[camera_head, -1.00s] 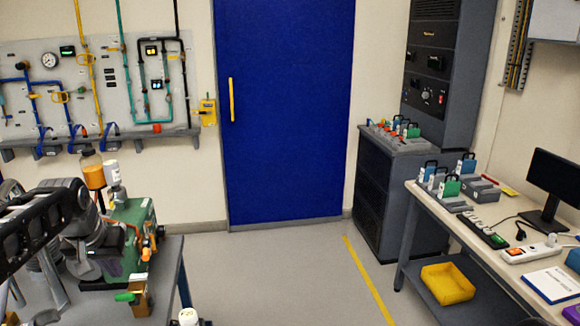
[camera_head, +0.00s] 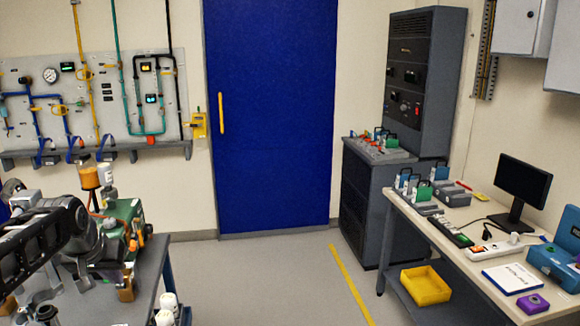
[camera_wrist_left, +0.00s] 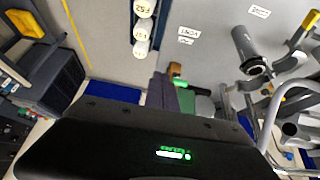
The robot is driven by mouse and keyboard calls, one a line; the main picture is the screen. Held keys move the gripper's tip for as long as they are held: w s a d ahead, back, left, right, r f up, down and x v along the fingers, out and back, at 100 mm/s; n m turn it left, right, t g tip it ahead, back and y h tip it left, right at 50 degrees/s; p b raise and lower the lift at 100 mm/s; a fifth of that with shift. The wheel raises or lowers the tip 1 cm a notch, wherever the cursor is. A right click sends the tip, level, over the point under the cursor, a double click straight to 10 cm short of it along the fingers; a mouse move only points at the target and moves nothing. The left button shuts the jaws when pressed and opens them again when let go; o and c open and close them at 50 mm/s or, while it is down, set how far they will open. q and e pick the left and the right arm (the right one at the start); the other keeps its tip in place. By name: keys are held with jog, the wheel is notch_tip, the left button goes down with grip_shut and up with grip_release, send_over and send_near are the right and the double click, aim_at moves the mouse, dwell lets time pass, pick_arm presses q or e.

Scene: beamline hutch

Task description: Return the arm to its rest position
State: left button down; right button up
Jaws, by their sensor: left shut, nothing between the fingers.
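My left arm comes in from the left edge in the head view as a black slotted link, and my left gripper (camera_head: 72,232) is by its end, over the left bench (camera_head: 150,270). The gripper is shut with nothing held. In the left wrist view its black housing (camera_wrist_left: 150,140), with a small green lit display, fills the bottom, and the fingertips are hidden. Close by on the bench stands a green machine (camera_head: 127,222), partly covered by the arm. My right gripper is not in view.
A cabinet (camera_head: 372,200) and a right bench with a monitor (camera_head: 524,188) stand at right. Floor (camera_head: 260,280) between the benches is clear.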

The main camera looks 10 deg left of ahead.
pick_arm(q)
jog(key=w+d+f+t+h, duration=0.2)
jog(key=w+d+f, duration=0.4)
jog(key=d+f, duration=0.45)
jog(key=s+d+f+m+g+h, duration=0.1)
jog(key=s+d+f, duration=0.1)
jog(key=d+f, duration=0.45)
jog(key=s+d+f, duration=0.2)
jog(key=d+f, duration=0.2)
jog(key=f, duration=0.6)
jog(key=s+d+f+g+h, duration=0.1)
jog(key=s+d+f+g, duration=0.1)
jog(key=s+d+f, duration=0.4)
jog(key=s+d+f+g+h, duration=0.1)
jog(key=s+d+f, duration=0.4)
jog(key=s, duration=0.8)
jog(key=s+d+f+g, duration=0.3)
jog(key=s+d+f, duration=0.3)
jog(key=s, duration=0.3)
jog(key=shift+s+d+f+m+h, duration=0.35)
jog(key=shift+s+f+m+h, duration=0.05)
jog(key=shift+f, duration=0.2)
jog(key=shift+a, duration=0.15)
